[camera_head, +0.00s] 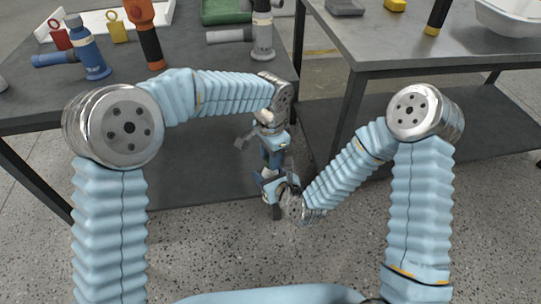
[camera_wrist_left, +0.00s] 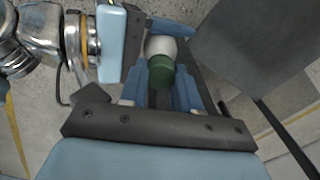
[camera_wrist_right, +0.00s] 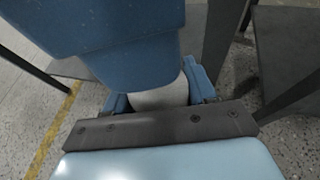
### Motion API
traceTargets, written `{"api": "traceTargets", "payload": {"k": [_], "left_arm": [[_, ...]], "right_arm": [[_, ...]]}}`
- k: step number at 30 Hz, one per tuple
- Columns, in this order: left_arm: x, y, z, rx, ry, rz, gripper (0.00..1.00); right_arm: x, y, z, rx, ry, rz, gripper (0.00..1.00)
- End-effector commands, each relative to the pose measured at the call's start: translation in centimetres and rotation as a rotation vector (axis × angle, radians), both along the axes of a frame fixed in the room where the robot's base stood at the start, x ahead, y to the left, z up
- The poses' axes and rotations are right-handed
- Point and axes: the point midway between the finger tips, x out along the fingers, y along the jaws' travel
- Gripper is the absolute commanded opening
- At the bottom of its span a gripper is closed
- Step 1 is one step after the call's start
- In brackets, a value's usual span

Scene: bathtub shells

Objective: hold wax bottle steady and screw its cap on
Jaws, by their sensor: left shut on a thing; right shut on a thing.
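In the left wrist view, my left gripper (camera_wrist_left: 168,92) is shut on a green part (camera_wrist_left: 161,76), which looks like the cap. A pale rounded part (camera_wrist_left: 160,47), which looks like the wax bottle, lies just beyond it, in line with it. My right gripper (camera_wrist_left: 150,35) comes in from the left around the pale part. In the right wrist view, my right gripper (camera_wrist_right: 158,97) is shut on the pale bottle (camera_wrist_right: 160,94). A large blue surface, probably my left gripper, covers its far end. In the head view, my left gripper (camera_head: 270,150) sits above my right gripper (camera_head: 272,178).
A grey table (camera_head: 190,75) at the left holds a blue tool (camera_head: 86,48), an orange-black tool (camera_head: 146,35), a grey tool (camera_head: 262,38) and a green tray (camera_head: 222,12). A second table (camera_head: 400,42) stands at the right. My grippers are over the gap before them.

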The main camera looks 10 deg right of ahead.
Motion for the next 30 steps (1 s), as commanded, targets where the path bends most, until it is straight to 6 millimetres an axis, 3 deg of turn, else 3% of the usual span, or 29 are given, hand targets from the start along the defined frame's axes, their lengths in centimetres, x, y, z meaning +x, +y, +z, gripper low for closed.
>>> {"api": "traceTargets", "payload": {"k": [1,2,8,15,19,30], "left_arm": [[0.0,0.0,0.0,0.001,0.000,0.001,0.00],[0.0,0.0,0.0,0.000,-0.001,0.002,0.33],[0.0,0.0,0.0,0.001,0.000,0.003,0.61],[-0.1,-0.1,0.1,0.000,0.001,0.003,0.61],[-0.1,-0.2,1.2,-0.002,0.000,0.003,0.61],[0.0,-0.1,8.7,-0.003,-0.004,0.005,0.61]], "right_arm": [[0.0,0.0,0.0,0.000,-0.001,-0.001,0.00],[0.0,0.0,0.0,0.000,-0.001,-0.001,0.00],[0.0,0.0,0.0,0.000,-0.001,-0.001,0.00],[0.0,0.0,0.0,0.000,-0.001,-0.001,0.00],[0.1,0.0,0.0,0.000,0.000,-0.001,0.00],[0.0,0.0,0.0,0.000,0.000,-0.001,0.00]]}}
